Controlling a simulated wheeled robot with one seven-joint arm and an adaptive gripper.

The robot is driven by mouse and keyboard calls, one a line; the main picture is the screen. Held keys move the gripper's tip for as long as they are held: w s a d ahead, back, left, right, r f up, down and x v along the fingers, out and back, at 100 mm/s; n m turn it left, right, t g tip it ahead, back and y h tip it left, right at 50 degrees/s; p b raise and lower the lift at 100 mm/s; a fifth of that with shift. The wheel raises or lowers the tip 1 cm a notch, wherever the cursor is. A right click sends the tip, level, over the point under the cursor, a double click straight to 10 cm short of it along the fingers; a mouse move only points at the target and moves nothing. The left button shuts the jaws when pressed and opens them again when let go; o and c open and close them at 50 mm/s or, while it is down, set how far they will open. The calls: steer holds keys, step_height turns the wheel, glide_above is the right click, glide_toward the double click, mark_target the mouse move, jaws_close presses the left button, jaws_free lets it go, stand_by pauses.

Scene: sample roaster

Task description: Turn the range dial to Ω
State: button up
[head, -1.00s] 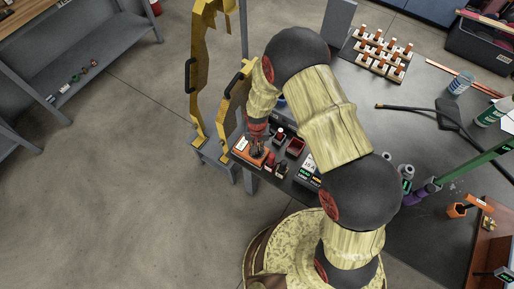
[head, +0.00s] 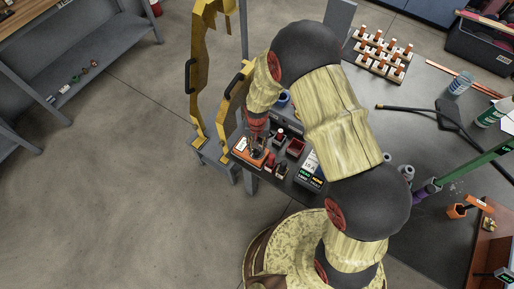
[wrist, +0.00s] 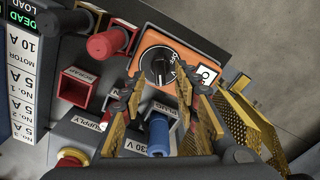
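The range dial (wrist: 158,63) is a round black knob with a pale mark, on the face of an orange-cased meter (wrist: 186,47) in the wrist view. The meter also shows in the head view (head: 240,152), at the table's near-left corner. A white label (wrist: 206,74) with a dark symbol sits beside the dial; the dial's setting is too small to read. My gripper (wrist: 158,82) is open, its two yellow fingers apart on either side of the dial, with nothing seen held. Whether the tips touch the knob I cannot tell. In the head view my gripper (head: 256,148) is over the meter.
A red square bin (wrist: 75,87), a red knob (wrist: 102,45) and a blue cylinder (wrist: 158,135) stand close to the meter. A labelled panel (wrist: 24,75) is at the left. Yellow upright frames (head: 205,75) stand beyond the table edge. Open floor lies left.

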mark_target(257, 150)
step_height(257, 150, up, 8)
steer(key=shift+r, duration=0.2)
stand_by(0.6)
steer(key=s+d+r+n+g, duration=0.2)
steer(key=s+r, duration=0.1)
steer(key=s, duration=0.4)
steer(key=s+d+r+t, duration=0.2)
steer(key=s+d+r, duration=0.2)
steer(key=r, duration=0.6)
steer(key=s+d+r+t, duration=0.3)
steer(key=s+d+r, duration=0.1)
steer(key=r, duration=0.7)
steer(key=s+d+r+t+b, duration=0.1)
steer(key=s+d+r, duration=0.3)
steer(key=r, duration=0.7)
steer(key=shift+s+d+r+t, duration=0.2)
steer(key=shift+s+t, duration=0.25)
steer(key=shift+t, duration=0.35)
